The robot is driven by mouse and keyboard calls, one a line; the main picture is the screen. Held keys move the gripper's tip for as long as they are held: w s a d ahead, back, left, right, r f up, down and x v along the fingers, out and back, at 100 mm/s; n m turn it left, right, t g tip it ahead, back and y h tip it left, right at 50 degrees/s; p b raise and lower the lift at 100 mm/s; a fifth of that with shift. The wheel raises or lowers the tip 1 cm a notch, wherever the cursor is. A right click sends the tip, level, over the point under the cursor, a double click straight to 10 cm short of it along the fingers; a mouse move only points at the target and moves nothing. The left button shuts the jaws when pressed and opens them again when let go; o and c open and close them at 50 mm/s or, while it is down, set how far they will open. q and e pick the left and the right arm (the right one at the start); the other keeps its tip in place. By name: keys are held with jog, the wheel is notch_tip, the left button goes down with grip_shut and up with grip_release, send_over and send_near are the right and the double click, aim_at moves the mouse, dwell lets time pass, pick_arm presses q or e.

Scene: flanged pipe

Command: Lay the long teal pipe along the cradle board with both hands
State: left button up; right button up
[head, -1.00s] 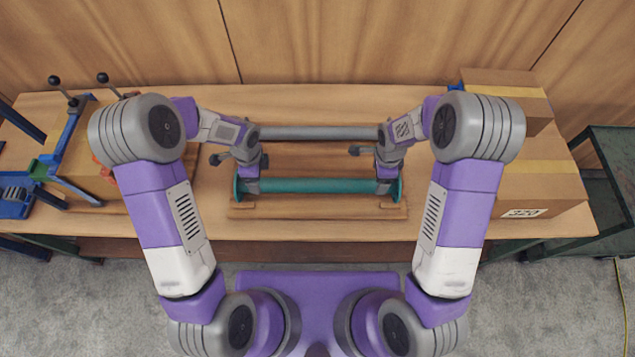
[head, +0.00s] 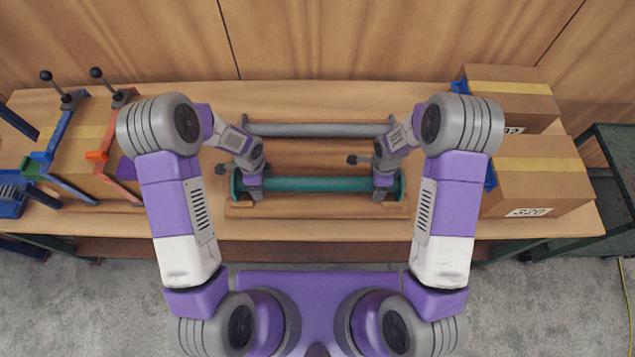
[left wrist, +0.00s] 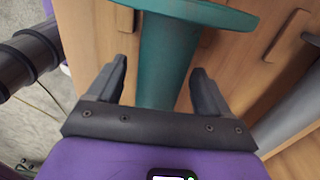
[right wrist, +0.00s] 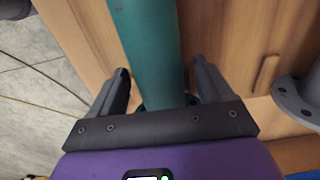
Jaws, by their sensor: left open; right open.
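The long teal pipe (head: 315,185) lies left to right near the table's front, a round flange at each end. It is over the wooden cradle board (head: 315,211); I cannot tell how it rests in it. My left gripper (head: 256,192) is open near the pipe's left end. In the left wrist view the pipe (left wrist: 165,55) runs between its parted fingers, with a flange beyond. My right gripper (head: 381,192) is open near the right end. In the right wrist view the pipe (right wrist: 150,45) passes between its parted fingers. The fingers' contact with the pipe is unclear.
A grey flanged pipe (head: 320,130) lies parallel behind. Cardboard boxes (head: 535,175) stand on the right of the table (head: 350,95). A box in a blue and orange clamp frame (head: 62,135) stands on the left. The back strip of table is clear.

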pick_arm(q)
jog(key=shift+f, duration=1.35)
pick_arm(e)
jog(key=shift+f, duration=1.35)
pick_arm(q)
jog(key=shift+c, duration=0.3)
pick_arm(e)
jog(key=shift+c, duration=0.3)
pick_arm(q)
grip_shut()
pick_arm(e)
grip_shut()
